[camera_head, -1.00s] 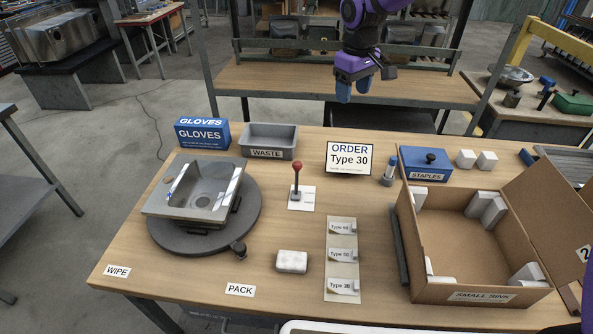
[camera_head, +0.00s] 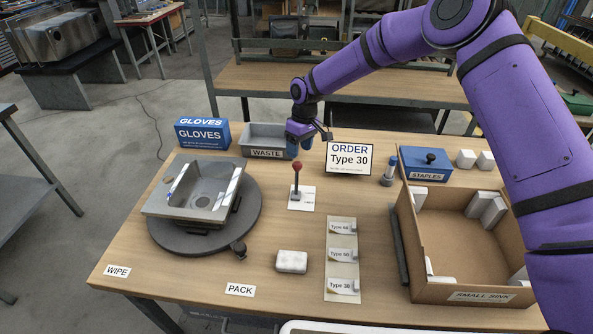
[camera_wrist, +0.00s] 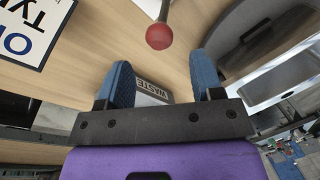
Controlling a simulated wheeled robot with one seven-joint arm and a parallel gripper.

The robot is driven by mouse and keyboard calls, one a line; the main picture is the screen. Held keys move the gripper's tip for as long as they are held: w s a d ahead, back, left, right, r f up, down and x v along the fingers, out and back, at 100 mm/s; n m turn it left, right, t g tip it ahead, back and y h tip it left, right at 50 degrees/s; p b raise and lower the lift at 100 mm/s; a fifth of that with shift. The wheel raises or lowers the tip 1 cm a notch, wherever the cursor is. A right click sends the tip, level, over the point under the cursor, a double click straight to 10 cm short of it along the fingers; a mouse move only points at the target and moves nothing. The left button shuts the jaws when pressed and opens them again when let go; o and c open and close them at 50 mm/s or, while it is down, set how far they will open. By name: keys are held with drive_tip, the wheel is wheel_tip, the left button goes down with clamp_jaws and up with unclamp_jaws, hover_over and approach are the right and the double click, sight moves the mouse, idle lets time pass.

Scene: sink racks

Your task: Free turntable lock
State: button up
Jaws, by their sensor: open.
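A round dark grey turntable (camera_head: 240,212) sits at the left of the workbench with a metal sink (camera_head: 162,204) on it. Its edge also shows at the upper right of the wrist view (camera_wrist: 236,34). A small dark knob (camera_head: 238,249) stands at the turntable's front right edge. A lever with a red ball (camera_head: 297,167) stands upright on a white plate right of the turntable; the red ball (camera_wrist: 158,36) is beyond my fingertips in the wrist view. My gripper (camera_head: 300,150) is open and empty, above the table's back near the waste tray. Its blue fingers (camera_wrist: 163,82) are spread apart.
The waste tray (camera_head: 252,149), glove box (camera_head: 202,133) and order sign (camera_head: 349,159) stand along the back. A white block (camera_head: 292,261) and label strip (camera_head: 342,258) lie in front. An open carton (camera_head: 458,292) fills the right side, below my arm.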

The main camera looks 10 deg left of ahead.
sight(297, 170)
drive_tip(key=f, duration=0.5)
drive_tip(key=s+f, duration=0.1)
drive_tip(key=f, duration=0.2)
drive_tip(key=shift+s+a+f, duration=0.1)
drive_tip(key=shift+a+f, duration=0.2)
drive_tip(key=shift+a, duration=0.1)
